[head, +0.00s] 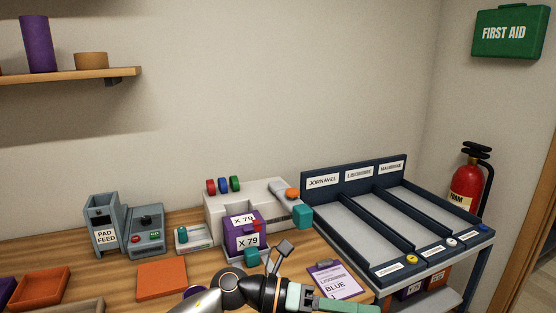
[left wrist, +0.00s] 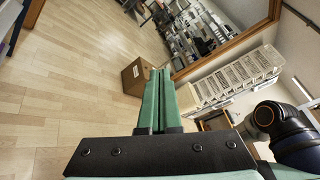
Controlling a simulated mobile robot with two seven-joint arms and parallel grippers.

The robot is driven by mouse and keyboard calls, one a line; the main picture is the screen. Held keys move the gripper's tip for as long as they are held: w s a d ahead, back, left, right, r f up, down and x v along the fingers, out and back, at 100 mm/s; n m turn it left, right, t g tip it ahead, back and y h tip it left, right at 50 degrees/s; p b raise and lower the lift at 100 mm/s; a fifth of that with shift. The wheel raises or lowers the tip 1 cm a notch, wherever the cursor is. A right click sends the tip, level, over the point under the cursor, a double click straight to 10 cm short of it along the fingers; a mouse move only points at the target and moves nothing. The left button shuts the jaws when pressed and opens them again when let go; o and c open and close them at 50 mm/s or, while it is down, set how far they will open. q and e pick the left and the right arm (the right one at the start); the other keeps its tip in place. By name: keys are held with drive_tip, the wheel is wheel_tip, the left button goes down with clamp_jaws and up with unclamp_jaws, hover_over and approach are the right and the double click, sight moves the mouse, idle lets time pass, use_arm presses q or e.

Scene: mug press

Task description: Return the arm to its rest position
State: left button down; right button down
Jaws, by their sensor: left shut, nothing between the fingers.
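My left gripper (head: 372,308) is low at the bottom edge of the head view, its arm coming in from the left and its green fingers pointing right. It lies in front of the clipboard (head: 335,282) marked BLUE. In the left wrist view my left gripper (left wrist: 160,74) shows two green fingers side by side, shut with nothing between them. They point out over open wooden floor, towards a cardboard box (left wrist: 138,76) farther off. My right gripper is in neither view.
The press (head: 280,198) stands on the bench with a purple X 79 block (head: 234,225) at its front. A pad feed (head: 103,226) and an orange pad (head: 162,279) are left. A three-lane rack (head: 345,222) stands right, with a fire extinguisher (head: 467,188) behind it.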

use_arm(q)
drive_tip(key=w+a+f+n+t+y+p, duration=0.1)
drive_tip(key=w+a+f+n+t+y, duration=0.15)
drive_tip(key=a+f+n+t, duration=0.85)
drive_tip(key=w+a+r+n+t+y+p, duration=0.1)
drive_tip(key=w+a+n+t+y+p, duration=0.4)
drive_tip(key=n, duration=1.4)
drive_tip(key=s+a+f+n+g+y, duration=0.1)
drive_tip(key=s+a+f+n+y, duration=0.1)
drive_tip(key=s+a+f+n, duration=0.2)
drive_tip(key=s+a+f+n+g+y+b, duration=0.1)
drive_tip(key=s+a+f+n, duration=0.3)
drive_tip(key=s+f, duration=0.6)
drive_tip(key=s+a+f+n+g+y, duration=0.2)
drive_tip(key=s+a+f+n+y, duration=0.1)
drive_tip(key=s+a+f, duration=0.3)
drive_tip(key=s+f+n, duration=0.1)
drive_tip(key=s, duration=0.1)
drive_tip(key=shift+s+f+g+y+b, duration=0.2)
drive_tip(key=shift+s+g+y+b, duration=0.1)
drive_tip(key=shift+s+y+b, duration=0.1)
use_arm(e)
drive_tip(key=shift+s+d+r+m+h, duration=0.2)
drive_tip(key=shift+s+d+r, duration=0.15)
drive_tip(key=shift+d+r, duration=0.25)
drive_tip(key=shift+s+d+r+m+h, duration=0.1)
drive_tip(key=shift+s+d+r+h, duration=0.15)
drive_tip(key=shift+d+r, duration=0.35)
